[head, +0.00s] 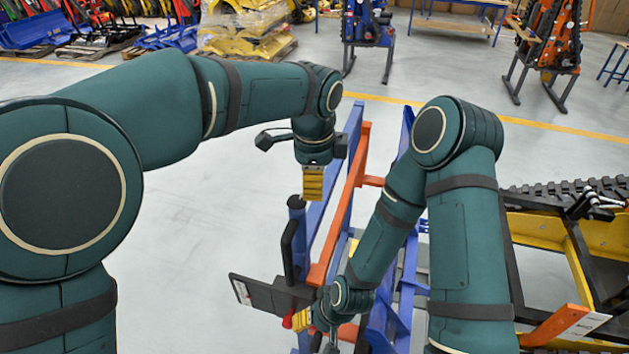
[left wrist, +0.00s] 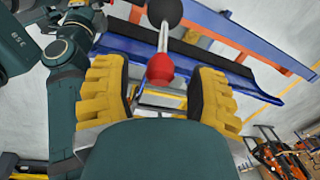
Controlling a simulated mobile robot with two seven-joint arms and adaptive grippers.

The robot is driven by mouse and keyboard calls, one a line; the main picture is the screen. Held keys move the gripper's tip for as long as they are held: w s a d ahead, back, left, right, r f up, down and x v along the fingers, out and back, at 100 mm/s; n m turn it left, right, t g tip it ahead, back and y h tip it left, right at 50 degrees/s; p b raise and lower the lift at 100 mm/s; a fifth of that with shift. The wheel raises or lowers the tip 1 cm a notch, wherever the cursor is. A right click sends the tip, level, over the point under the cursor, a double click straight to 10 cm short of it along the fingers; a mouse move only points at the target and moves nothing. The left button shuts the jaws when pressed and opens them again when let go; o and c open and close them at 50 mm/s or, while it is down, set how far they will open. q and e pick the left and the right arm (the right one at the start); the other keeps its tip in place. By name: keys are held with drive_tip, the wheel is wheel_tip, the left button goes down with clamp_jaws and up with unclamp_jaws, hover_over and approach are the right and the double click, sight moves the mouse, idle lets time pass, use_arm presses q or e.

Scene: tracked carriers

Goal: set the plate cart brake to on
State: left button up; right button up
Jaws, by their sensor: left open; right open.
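The plate cart (head: 336,205) has blue and orange rails and stands below my arms in the head view. My left gripper (head: 313,198) is above its left side, pointing down. In the left wrist view my left gripper (left wrist: 160,100) is open, with a red knob (left wrist: 160,70) on a metal rod showing between its yellow fingers. I cannot tell whether they touch it. A black ball (left wrist: 165,12) is at the rod's other end. My right gripper (head: 303,319) is low, beside a small red part (head: 287,322); its fingers are partly hidden. No brake marking is readable.
A black handle (head: 288,250) and a dark panel (head: 262,294) are at the cart's near left end. A yellow frame with black track (head: 585,190) stands at the right. Bare floor (head: 200,250) lies left of the cart. Other equipment stands far behind.

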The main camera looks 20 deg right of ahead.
use_arm(q)
drive_tip(key=shift+w+f, duration=0.1)
drive_tip(key=shift+f, duration=0.45)
clamp_jaws()
